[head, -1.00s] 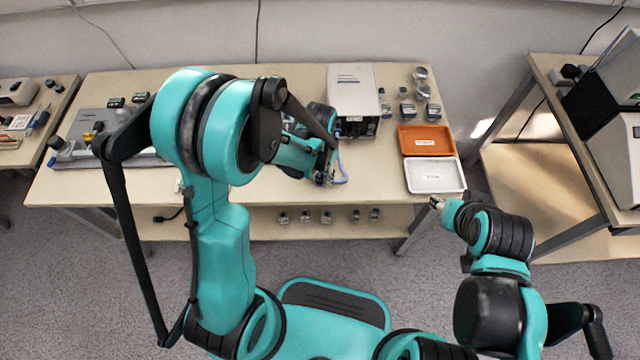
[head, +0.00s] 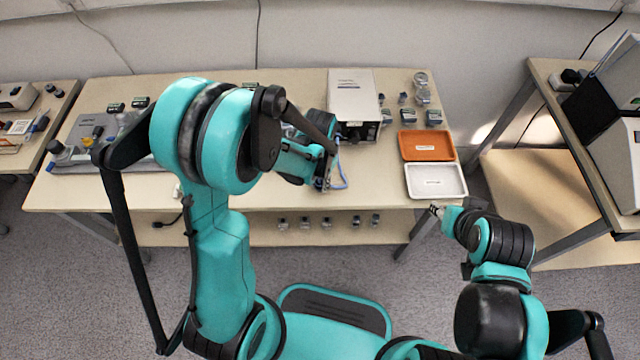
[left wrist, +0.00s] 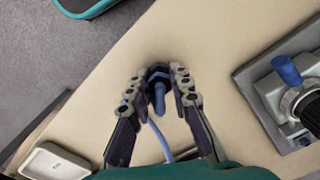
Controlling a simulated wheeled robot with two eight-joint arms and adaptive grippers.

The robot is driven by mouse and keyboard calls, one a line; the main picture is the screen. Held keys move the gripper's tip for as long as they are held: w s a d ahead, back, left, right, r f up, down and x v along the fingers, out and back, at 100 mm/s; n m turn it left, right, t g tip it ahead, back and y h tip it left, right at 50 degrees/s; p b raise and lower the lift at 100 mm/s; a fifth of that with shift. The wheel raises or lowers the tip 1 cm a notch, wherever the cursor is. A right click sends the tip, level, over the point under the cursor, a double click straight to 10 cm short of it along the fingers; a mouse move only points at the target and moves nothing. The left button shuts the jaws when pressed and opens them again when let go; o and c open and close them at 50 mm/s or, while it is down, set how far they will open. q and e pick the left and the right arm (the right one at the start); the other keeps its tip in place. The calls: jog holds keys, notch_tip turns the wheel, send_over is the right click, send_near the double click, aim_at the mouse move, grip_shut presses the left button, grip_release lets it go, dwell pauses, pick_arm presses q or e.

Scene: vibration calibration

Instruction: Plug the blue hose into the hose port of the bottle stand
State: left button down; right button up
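The blue hose (left wrist: 158,92) shows in the left wrist view, its end fitting between my left gripper's fingertips (left wrist: 158,85). The fingers look closed on it, and the thin hose trails back below them. In the head view, my left gripper (head: 323,183) is over the table's front part, with a loop of blue hose beside it. The bottle stand (head: 80,128) is a grey base at the table's left, partly hidden by my left arm. It shows at the right of the left wrist view (left wrist: 254,88), apart from the hose; its port is unclear. My right gripper (head: 435,210) is beside the table's front right edge.
A white box device (head: 352,92) stands behind my left gripper. An orange tray (head: 427,146) and a white tray (head: 436,181) lie at the right, with several small items behind. The tabletop between the bottle stand and hose looks clear in the left wrist view.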

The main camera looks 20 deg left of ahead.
aim_at(320, 182)
pick_arm(q)
jog(key=shift+r+p, duration=1.9)
jog(key=shift+r, duration=0.65)
jog(key=shift+w, duration=0.1)
jog(key=w+a+r, duration=0.1)
jog(key=w+a, duration=0.4)
jog(key=w, duration=0.1)
jog(key=w+a+r+p, duration=0.1)
jog(key=w+a, duration=0.4)
jog(key=w, duration=0.1)
jog(key=w+a+r+p, duration=0.1)
jog(key=w+a+r, duration=0.1)
jog(key=w+a, duration=0.3)
jog(key=shift+w+a+r, duration=0.1)
jog(key=shift+w+a, duration=0.25)
jog(key=shift+w, duration=0.25)
jog(key=shift+w+a+f+b, duration=0.15)
jog(key=shift+f+b, duration=0.1)
jog(key=shift+f, duration=0.2)
jog(key=shift+w+a+f+b, duration=0.1)
jog(key=shift+f+b, duration=0.1)
jog(key=shift+f, duration=0.2)
jog(key=shift+d+f+b, duration=0.1)
jog(key=shift+f+b, duration=0.45)
jog(key=shift+f, duration=0.25)
jog(key=shift+f, duration=0.1)
jog(key=shift+f+b, duration=0.3)
